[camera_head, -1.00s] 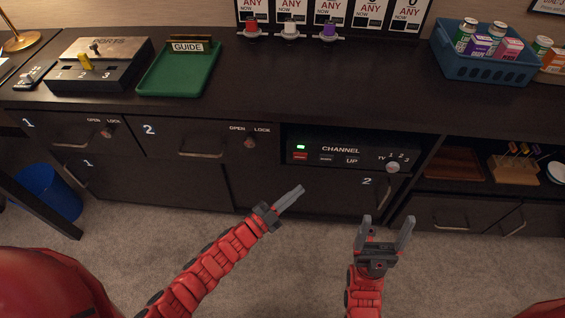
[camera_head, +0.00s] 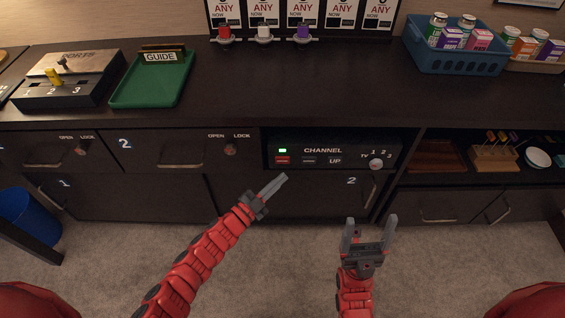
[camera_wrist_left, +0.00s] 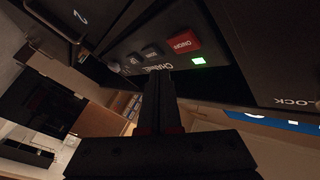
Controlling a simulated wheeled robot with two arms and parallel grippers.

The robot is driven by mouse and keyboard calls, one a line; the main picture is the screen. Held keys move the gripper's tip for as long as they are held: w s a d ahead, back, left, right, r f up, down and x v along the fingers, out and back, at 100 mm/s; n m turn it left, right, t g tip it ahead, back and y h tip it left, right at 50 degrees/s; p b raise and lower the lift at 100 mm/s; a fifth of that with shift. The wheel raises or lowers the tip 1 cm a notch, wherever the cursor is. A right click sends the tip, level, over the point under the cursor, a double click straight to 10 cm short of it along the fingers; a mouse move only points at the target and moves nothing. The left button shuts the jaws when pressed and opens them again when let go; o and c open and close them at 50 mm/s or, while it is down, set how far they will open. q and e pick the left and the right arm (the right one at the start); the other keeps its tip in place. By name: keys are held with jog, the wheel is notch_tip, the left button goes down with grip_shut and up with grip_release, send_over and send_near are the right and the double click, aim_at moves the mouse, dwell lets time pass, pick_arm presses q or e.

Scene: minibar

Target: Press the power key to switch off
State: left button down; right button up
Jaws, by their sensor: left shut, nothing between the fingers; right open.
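The channel box (camera_head: 345,150) sits in the cabinet's open bay. Its red power key (camera_head: 282,160) is at the left of its front, under a lit green light (camera_head: 282,150). In the left wrist view the red key (camera_wrist_left: 184,41) reads ON/OFF, and the green light (camera_wrist_left: 198,61) glows beside it. My left gripper (camera_head: 284,178) is shut and empty, just below and in front of the key, apart from it. In the left wrist view its closed fingers (camera_wrist_left: 158,84) point toward the box. My right gripper (camera_head: 370,222) is open and empty, lower right, over the carpet.
Beside the red key are two dark keys (camera_head: 309,160) and a round knob (camera_head: 376,164). Drawers with handles (camera_head: 181,165) flank and underlie the bay. A green tray (camera_head: 150,90) and blue basket (camera_head: 455,60) stand on the counter. The carpet in front is clear.

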aim_at(288, 161)
pick_arm(q)
jog(key=shift+w+b, duration=0.5)
jog(key=shift+w, duration=1)
dwell(0.9)
jog(key=shift+w, duration=0.4)
jog(key=shift+w+r+b, duration=0.1)
jog(key=shift+w+b, duration=0.25)
jog(key=shift+b, duration=0.1)
dwell(0.4)
jog(key=shift+s, duration=0.1)
jog(key=shift+s+p, duration=0.35)
jog(key=shift+s, duration=0.35)
jog(key=shift+s, duration=0.1)
